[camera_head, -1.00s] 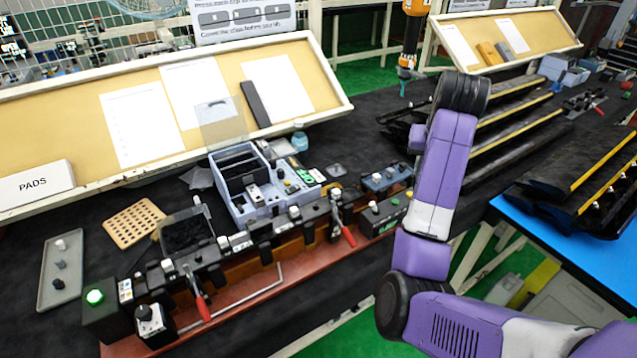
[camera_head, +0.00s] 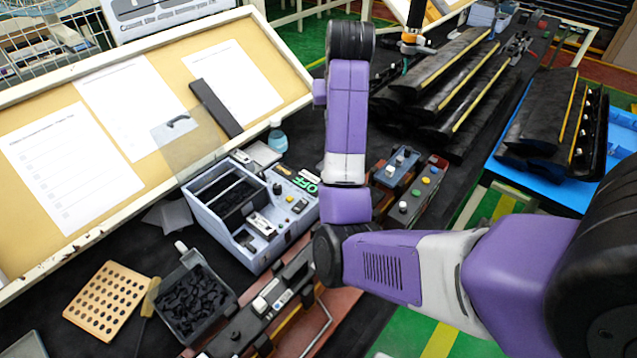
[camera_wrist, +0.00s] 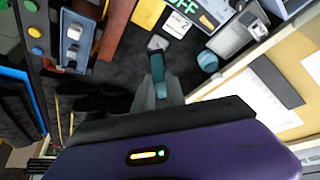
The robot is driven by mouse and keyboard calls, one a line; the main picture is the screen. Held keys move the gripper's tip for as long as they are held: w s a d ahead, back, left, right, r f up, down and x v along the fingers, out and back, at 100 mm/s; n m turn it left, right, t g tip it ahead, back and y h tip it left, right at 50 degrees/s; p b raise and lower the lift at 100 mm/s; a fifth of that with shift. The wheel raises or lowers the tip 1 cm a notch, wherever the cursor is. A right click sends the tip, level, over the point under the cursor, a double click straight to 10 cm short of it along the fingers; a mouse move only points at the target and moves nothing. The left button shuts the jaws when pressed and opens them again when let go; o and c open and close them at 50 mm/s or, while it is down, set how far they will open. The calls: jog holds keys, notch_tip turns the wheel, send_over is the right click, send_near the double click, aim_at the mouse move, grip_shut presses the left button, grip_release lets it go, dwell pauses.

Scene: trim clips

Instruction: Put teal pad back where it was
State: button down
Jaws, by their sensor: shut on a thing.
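My gripper (camera_wrist: 158,92) shows in the wrist view, pointing away from the camera over the dark bench top. Its fingers are shut on a thin teal piece, the teal pad (camera_wrist: 158,68), seen nearly edge-on between the fingertips. A small grey-white block (camera_wrist: 158,43) shows just beyond the fingertips; I cannot tell whether it touches the pad. In the head view my purple arm hides the gripper and the pad.
A teal-capped bottle (camera_head: 277,140) stands behind the grey console (camera_head: 235,215); the bottle also shows right of the fingers in the wrist view (camera_wrist: 208,61). The sloped board (camera_head: 150,75) rises behind. A bin of black clips (camera_head: 195,300) and a perforated board (camera_head: 108,298) lie left.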

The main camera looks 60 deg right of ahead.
jog(key=shift+s+d+f, duration=0.1)
jog(key=shift+d+f, duration=0.05)
jog(key=shift+f, duration=0.3)
notch_tip(320, 180, down, 19)
jog(key=shift+f, duration=0.1)
dwell(0.3)
jog(key=c, duration=1.4)
grip_release()
jog(key=b+v, duration=0.1)
jog(key=v, duration=1.1)
jog(key=shift+b, duration=0.35)
